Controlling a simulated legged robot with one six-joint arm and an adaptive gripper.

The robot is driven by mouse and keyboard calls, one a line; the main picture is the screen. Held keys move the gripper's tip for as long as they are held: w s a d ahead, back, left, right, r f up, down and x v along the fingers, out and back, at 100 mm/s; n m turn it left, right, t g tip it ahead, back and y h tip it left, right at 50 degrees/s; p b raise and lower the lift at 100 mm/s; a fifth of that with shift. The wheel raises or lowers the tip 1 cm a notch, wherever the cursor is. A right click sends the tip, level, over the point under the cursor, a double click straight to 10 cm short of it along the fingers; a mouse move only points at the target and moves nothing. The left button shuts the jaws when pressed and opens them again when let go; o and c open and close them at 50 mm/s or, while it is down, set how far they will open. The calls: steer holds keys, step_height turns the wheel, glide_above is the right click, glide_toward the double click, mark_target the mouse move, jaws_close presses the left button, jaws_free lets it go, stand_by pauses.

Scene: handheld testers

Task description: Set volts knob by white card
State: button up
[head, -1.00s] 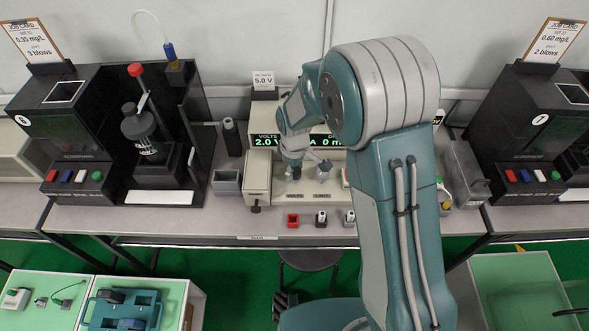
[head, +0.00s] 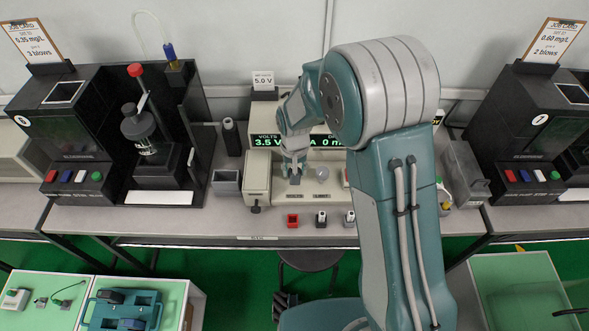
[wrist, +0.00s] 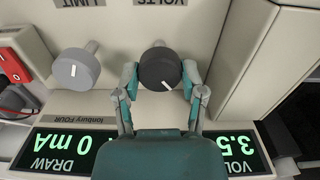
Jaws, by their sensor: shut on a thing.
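The volts knob (wrist: 160,69) is dark with a white pointer line, seen in the wrist view under the VOLTS label. My gripper (wrist: 160,80) is shut on it, one finger on each side. In the head view my gripper (head: 293,168) is at the front panel of the power supply and mostly hides the knob. The green display (head: 268,142) reads 3.5 V; the draw display (wrist: 70,147) reads 0 mA.
A grey limit knob (wrist: 75,69) sits beside the volts knob. A red switch (wrist: 14,66) is at the panel's edge.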

steer(key=m, duration=0.5)
steer(key=shift+w+m, duration=0.1)
steer(key=shift+m, duration=0.2)
steer(key=m, duration=0.5)
steer(key=shift+m, duration=0.3)
steer(key=o, duration=1.1)
steer(key=shift+o, duration=0.2)
step_height(320, 180, up, 12)
steer(key=shift+a+f, duration=0.1)
